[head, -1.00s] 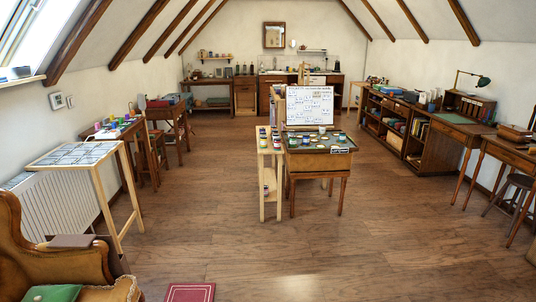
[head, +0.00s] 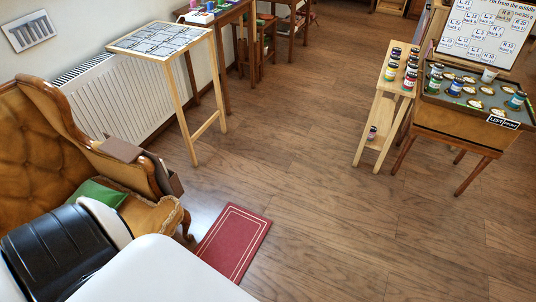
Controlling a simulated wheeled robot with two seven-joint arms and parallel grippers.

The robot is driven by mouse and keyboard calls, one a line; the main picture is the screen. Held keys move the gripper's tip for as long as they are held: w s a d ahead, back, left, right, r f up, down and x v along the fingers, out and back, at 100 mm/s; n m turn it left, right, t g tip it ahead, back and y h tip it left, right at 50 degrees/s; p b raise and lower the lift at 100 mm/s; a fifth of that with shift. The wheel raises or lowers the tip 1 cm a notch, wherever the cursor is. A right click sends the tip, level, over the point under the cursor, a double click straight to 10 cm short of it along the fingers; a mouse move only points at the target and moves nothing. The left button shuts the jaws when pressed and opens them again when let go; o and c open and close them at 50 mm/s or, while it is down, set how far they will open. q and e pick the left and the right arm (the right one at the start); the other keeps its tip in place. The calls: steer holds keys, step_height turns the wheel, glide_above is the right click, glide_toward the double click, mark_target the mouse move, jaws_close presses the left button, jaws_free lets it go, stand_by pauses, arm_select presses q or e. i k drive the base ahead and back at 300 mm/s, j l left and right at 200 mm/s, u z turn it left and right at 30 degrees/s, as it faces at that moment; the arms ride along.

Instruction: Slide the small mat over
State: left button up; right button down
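A small red mat (head: 234,243) with a pale border line lies flat on the wooden floor in the head view, low and left of the middle. Its near left part is hidden behind a white part of my own body. It lies to the right of the armchair's front leg, with a small gap of floor between. Neither of my grippers shows in the head view.
A tan wing armchair (head: 40,143) with a green cushion (head: 100,193) stands at the left. A light wooden rack table (head: 208,36) stands behind it by the radiator (head: 130,95). A shelf of jars (head: 383,103) and a desk (head: 455,122) stand at the right. The floor between is clear.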

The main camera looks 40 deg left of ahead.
mark_target(229, 246)
steer(key=i+l+u, duration=0.1)
steer(key=i+u, duration=0.3)
steer(key=i+l+u, duration=0.2)
steer(key=i+u, duration=0.2)
steer(key=i+l+u, duration=0.4)
steer(key=k+j, duration=0.05)
steer(key=j, duration=0.05)
